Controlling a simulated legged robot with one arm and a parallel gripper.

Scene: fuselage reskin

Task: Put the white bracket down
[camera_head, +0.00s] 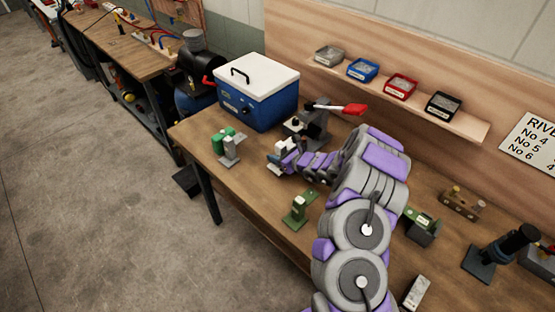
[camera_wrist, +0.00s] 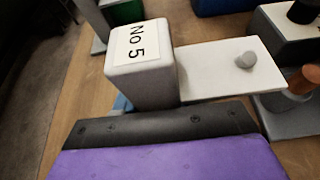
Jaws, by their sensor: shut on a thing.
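The white bracket (camera_wrist: 140,72) fills the middle of the wrist view. It has an upright block labelled "No 5" and a flat plate (camera_wrist: 225,68) with a small round knob, reaching right. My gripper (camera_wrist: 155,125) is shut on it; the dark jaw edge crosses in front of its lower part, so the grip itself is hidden. In the head view my gripper (camera_head: 284,158) is over the bench (camera_head: 262,190), left of the press, with the white bracket (camera_head: 281,146) at its tip. I cannot tell whether the bracket touches the bench.
A grey bracket (camera_head: 230,150) and green one (camera_head: 217,142) stand to the left. Another green bracket (camera_head: 298,210) stands near the front edge. The red-handled press (camera_head: 317,122) and blue-and-white box (camera_head: 258,95) stand behind. Some bare bench lies between them.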

